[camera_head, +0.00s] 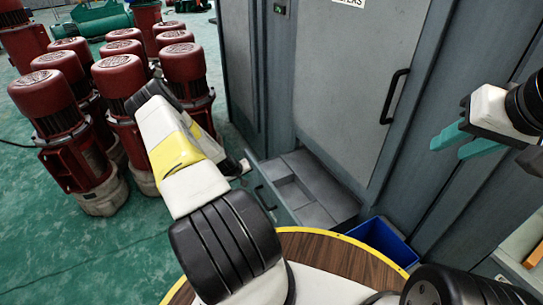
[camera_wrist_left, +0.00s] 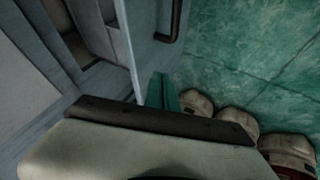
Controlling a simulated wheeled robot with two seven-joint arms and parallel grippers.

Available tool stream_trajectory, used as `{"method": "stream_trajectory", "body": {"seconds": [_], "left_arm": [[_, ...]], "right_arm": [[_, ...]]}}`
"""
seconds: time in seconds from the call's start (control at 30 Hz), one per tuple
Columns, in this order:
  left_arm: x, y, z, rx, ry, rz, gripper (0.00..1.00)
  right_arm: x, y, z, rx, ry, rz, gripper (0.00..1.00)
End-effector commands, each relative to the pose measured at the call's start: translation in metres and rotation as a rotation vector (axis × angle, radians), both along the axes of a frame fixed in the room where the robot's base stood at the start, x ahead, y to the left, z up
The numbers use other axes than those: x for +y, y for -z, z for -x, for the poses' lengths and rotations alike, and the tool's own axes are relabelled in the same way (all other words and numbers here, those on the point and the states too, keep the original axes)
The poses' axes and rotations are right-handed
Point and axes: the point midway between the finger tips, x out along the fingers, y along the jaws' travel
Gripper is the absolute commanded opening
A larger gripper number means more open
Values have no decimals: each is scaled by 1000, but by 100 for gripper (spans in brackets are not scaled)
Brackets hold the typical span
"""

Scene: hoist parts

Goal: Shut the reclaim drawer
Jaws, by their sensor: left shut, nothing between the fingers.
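The reclaim drawer (camera_head: 318,207) is a grey compartmented drawer low in the grey cabinet; it stands pulled out. Its front panel with a dark handle (camera_head: 262,196) faces left. In the left wrist view the drawer's front panel (camera_wrist_left: 126,45) and black handle (camera_wrist_left: 172,22) show at the top. My left gripper (camera_wrist_left: 162,92) is shut and empty, its teal fingers close beside the outer face of the front panel; I cannot tell if they touch. In the head view my left arm hides its fingers. My right gripper (camera_head: 464,142) is open and empty in front of the cabinet, at right.
A cabinet door (camera_head: 350,85) with a black handle (camera_head: 393,97) is closed above the drawer. A blue bin (camera_head: 382,239) stands right of the drawer. Several red motors (camera_head: 75,130) crowd the green floor at left. The floor at lower left is clear.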

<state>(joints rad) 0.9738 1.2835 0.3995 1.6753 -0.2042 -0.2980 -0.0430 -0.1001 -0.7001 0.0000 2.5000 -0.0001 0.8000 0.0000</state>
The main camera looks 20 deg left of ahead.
Motion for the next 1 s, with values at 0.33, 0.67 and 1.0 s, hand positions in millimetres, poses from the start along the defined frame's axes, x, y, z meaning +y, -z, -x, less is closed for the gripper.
{"method": "stream_trajectory", "body": {"seconds": [0.33, 0.67, 1.0], "left_arm": [[-22, 20, -40, 0, 3, -1, 0], [-27, 20, -46, 0, 1, -1, 0], [-34, 20, -53, -1, 4, 0, 0]], "right_arm": [[0, 0, 0, 0, 0, 0, 36], [0, 0, 0, 0, 0, 0, 36], [0, 0, 0, 0, 0, 0, 36]]}}
